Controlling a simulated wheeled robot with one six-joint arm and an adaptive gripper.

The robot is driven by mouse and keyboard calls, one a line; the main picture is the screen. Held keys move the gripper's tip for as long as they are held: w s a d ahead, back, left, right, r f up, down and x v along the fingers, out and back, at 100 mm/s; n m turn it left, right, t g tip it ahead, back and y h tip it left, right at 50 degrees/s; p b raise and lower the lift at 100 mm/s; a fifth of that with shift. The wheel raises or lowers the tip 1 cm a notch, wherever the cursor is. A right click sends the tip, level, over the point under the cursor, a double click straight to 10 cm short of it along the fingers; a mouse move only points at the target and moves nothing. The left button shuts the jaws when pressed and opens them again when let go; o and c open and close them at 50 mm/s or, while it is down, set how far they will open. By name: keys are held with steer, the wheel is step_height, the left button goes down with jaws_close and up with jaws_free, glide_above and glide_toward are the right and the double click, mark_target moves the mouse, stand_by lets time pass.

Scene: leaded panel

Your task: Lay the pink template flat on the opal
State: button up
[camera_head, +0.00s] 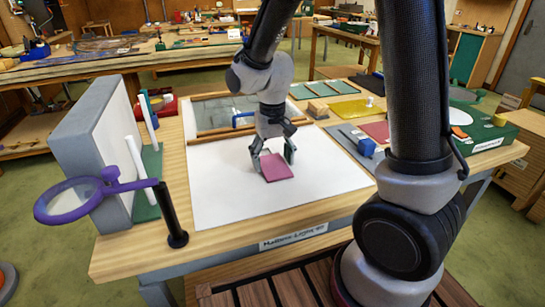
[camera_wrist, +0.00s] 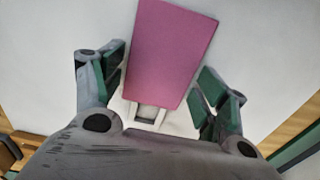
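The pink template (camera_head: 277,167) is a small flat four-sided piece over the white sheet (camera_head: 220,190) in the head view. In the wrist view the template (camera_wrist: 168,52) fills the upper middle, its narrower end toward my gripper. My gripper (camera_head: 272,156) is low over the sheet, with its fingers at either side of the template. In the wrist view my gripper (camera_wrist: 163,85) has its green pads spread, with gaps between them and the template's edges. I cannot tell whether the template touches the sheet. I cannot pick out the opal with certainty.
A wood-framed grey panel (camera_head: 215,108) lies behind. Yellow (camera_head: 352,111) and red (camera_head: 376,131) sheets lie at the right, near a green case (camera_head: 485,135). A grey upright board (camera_head: 75,160), a black post (camera_head: 170,215) and a purple-rimmed magnifier (camera_head: 75,203) stand at the left. The sheet's front is clear.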

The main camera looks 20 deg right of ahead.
mark_target(273, 163)
steer(key=shift+o, duration=0.3)
step_height(273, 163, up, 12)
steer(key=s+d+r+t, duration=0.2)
steer(key=s+d+r, duration=0.1)
steer(key=s+d, duration=0.4)
steer(key=s+d+r+t, duration=0.2)
steer(key=s+d+r, duration=0.1)
steer(key=s+d, duration=0.5)
steer(key=s, duration=0.2)
steer(key=shift+s+r, duration=0.4)
stand_by(1.5)
